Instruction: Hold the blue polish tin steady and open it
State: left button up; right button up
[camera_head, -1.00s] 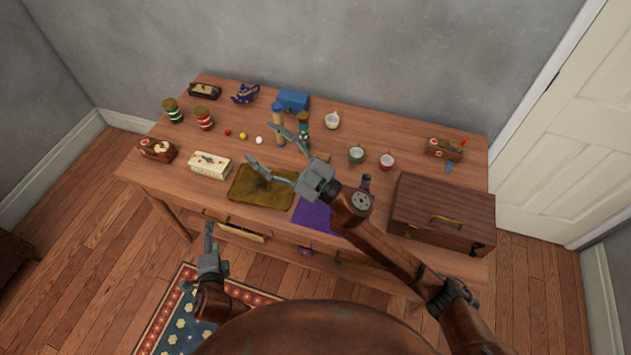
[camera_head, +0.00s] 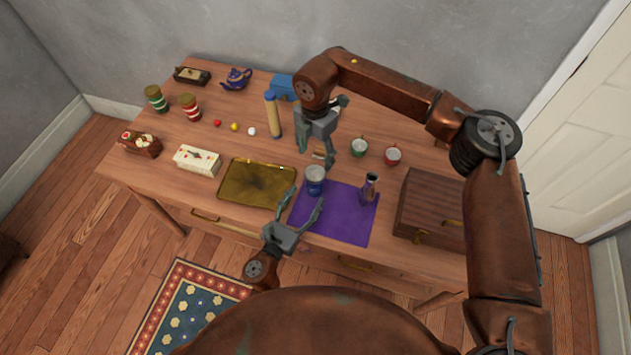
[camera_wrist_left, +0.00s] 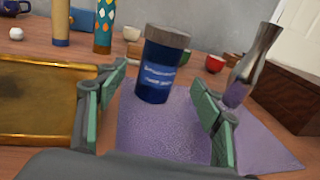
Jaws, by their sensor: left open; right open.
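The blue polish tin (camera_head: 315,184) stands upright on the purple cloth (camera_head: 346,223), with its grey lid on top. In the left wrist view the tin (camera_wrist_left: 154,82) is just ahead, between the open fingers and beyond their tips. My left gripper (camera_head: 301,212) is open and low in front of the tin, apart from it; its fingers also show in the left wrist view (camera_wrist_left: 160,95). My right gripper (camera_head: 317,151) is open and points down above and behind the tin. I cannot tell exactly how far it is from the lid.
A metal vase (camera_head: 369,188) stands on the cloth right of the tin. A brass tray (camera_head: 258,183) lies to the left. A wooden chest (camera_head: 432,205) is at the right. A tall yellow bottle (camera_head: 272,115) and cups (camera_head: 359,147) stand behind.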

aim_at(315, 181)
pick_arm(q)
jog(key=x, duration=0.7)
jog(key=shift+w+r, duration=0.1)
jog(key=shift+w, duration=0.1)
jog(key=shift+c, duration=0.3)
grip_shut()
dwell(0.3)
